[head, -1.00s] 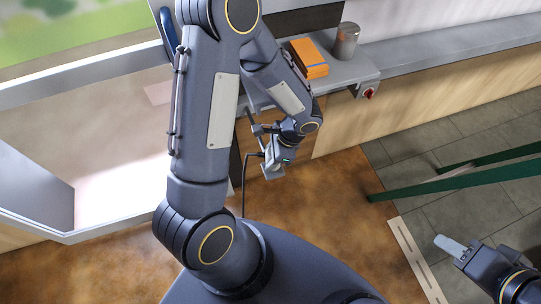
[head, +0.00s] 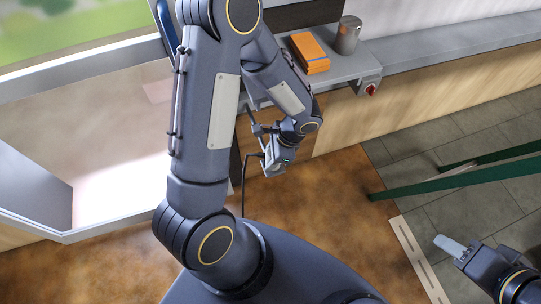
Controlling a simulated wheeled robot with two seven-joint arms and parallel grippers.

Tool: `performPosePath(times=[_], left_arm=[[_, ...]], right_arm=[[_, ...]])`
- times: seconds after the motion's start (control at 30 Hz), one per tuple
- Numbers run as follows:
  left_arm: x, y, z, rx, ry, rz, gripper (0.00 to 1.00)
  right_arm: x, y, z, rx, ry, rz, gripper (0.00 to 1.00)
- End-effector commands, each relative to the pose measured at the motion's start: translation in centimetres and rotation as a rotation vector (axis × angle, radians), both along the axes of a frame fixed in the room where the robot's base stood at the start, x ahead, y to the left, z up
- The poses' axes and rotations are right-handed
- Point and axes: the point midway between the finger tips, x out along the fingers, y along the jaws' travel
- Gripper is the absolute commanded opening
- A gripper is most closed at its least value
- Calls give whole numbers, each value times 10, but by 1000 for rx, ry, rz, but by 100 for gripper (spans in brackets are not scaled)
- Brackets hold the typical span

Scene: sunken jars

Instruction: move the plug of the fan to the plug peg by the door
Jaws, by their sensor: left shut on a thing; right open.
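My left gripper (head: 271,168) hangs low in front of the wooden counter, below the shelf. It is shut on what seems to be the plug, at the upper end of a dark cable (head: 244,192). The plug itself is mostly hidden by the gripper. The cable bends at the gripper and runs down behind my own body. My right gripper (head: 449,245) is open and empty at the lower right, above the grey tiles. The fan and the plug peg cannot be made out.
A grey shelf (head: 345,68) carries an orange box (head: 309,52) and a metal canister (head: 347,35); a red knob (head: 370,89) is at its end. Green bars (head: 450,182) cross the tiles at right. A pale framed panel (head: 110,110) stands at left. The brown floor between is clear.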

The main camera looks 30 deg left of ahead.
Motion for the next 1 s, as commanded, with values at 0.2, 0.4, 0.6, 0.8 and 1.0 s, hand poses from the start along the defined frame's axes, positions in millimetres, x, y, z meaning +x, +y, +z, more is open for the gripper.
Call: performPosePath(times=[0.2,0.4,0.6,0.8,1.0], left_arm=[[0,0,-3,0,0,0,12],[0,0,-3,1,-1,0,54],[0,0,-3,1,-1,0,65],[0,0,-3,0,0,0,80],[0,0,-3,0,0,0,90]], right_arm=[[0,0,-4,0,0,0,41],[0,0,-4,0,0,0,41],[0,0,-4,0,0,0,41],[0,0,-4,0,0,0,41],[0,0,-4,0,0,0,41]])
